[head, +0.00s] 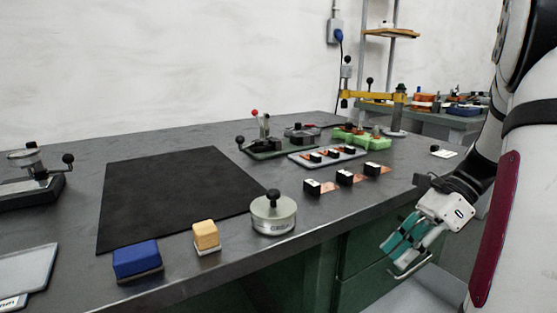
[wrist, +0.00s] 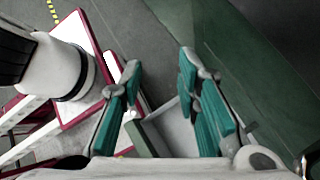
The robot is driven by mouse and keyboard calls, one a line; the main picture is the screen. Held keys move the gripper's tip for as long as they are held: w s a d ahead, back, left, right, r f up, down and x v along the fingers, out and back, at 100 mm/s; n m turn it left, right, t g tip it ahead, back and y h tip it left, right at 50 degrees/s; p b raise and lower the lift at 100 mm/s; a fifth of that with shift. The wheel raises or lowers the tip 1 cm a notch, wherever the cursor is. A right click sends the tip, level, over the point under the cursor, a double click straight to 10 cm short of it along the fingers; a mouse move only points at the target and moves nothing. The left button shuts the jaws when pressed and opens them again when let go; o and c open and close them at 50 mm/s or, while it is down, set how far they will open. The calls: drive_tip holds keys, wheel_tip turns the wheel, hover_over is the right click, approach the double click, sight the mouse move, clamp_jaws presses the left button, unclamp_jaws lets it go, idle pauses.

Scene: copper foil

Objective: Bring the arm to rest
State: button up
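My gripper (head: 405,247) hangs at the right, in front of the table's front edge and below the level of its top. Its teal-padded fingers show in the wrist view (wrist: 160,95), spread apart with nothing between them. My arm comes down along the right side of the head view and bends in toward the table. The gripper touches no object that I can see.
The dark table (head: 330,213) holds a black mat (head: 175,190), a blue block (head: 137,261), a yellow block (head: 206,236), a round metal tin (head: 273,216) and small black blocks on copper foil (head: 328,188). A green cabinet (head: 365,246) stands beneath, near my gripper.

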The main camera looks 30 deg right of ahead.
drive_tip(key=a+r+n+g+h, duration=0.2)
drive_tip(key=a+r+n, duration=0.2)
drive_tip(key=a+n, duration=0.5)
drive_tip(key=s+a+f+n+h, duration=0.1)
drive_tip(key=s+a+n+h, duration=0.6)
drive_tip(key=s+a+n, duration=0.75)
wheel_tip(320, 180, up, 35)
drive_tip(key=d+n+t+p, duration=0.1)
drive_tip(key=t+p, duration=0.3)
drive_tip(key=p, duration=2.9)
drive_tip(key=shift+w+d+p, duration=0.2)
drive_tip(key=shift+w+p, duration=0.1)
drive_tip(key=shift+p, duration=0.05)
